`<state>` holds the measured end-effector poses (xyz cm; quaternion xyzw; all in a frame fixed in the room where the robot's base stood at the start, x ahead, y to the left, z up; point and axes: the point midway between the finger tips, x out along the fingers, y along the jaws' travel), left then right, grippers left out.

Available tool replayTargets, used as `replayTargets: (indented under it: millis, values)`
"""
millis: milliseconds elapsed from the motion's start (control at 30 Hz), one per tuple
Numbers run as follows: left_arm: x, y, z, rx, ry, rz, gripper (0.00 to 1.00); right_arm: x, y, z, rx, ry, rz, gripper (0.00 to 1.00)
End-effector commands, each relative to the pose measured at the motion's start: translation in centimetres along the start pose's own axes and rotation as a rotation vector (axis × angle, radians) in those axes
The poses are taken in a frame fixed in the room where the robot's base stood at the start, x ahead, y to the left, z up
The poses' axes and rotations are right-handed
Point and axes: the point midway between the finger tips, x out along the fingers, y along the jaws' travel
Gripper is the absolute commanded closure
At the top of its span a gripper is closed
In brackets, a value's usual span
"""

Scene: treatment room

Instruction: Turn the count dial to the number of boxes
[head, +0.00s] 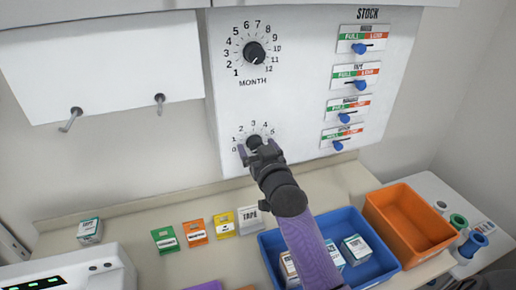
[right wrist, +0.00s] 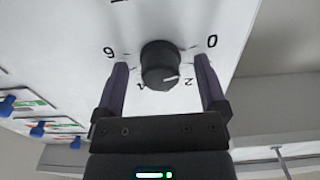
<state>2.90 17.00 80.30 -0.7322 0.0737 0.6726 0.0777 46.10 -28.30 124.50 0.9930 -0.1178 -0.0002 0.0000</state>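The count dial (head: 254,142) is a black knob on the white wall panel, with numbers from 0 upward around it. In the right wrist view its knob (right wrist: 158,62) shows a white mark on the side toward the 2. My right gripper (head: 262,154) is at the dial, and in the right wrist view its fingers (right wrist: 162,88) are open on either side of the knob, with visible gaps. The blue bin (head: 275,243) holds several boxes, including one at its right (head: 356,248); my right arm partly hides the others. My left gripper is out of view.
A month dial (head: 254,52) sits above the count dial. Stock sliders with blue knobs (head: 359,48) line the panel's right side. An orange bin (head: 408,222) stands right of the blue bin. Several coloured label cards (head: 195,232) stand on the counter. Hooks (head: 159,99) stick out at left.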

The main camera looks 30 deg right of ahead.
Motion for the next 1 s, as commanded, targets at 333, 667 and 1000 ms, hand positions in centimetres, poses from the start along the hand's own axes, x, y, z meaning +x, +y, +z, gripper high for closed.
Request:
replayTargets:
  millis: [333,667,1000]
  values:
    - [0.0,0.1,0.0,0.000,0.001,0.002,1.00,0.0,0.0,0.0,0.000,0.000,0.000,0.83]
    - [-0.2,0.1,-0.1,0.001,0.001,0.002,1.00,0.0,0.0,-0.1,0.023,0.000,0.000,1.00]
    - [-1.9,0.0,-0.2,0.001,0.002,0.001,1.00,0.0,0.0,-0.2,0.232,-0.002,0.000,1.00]
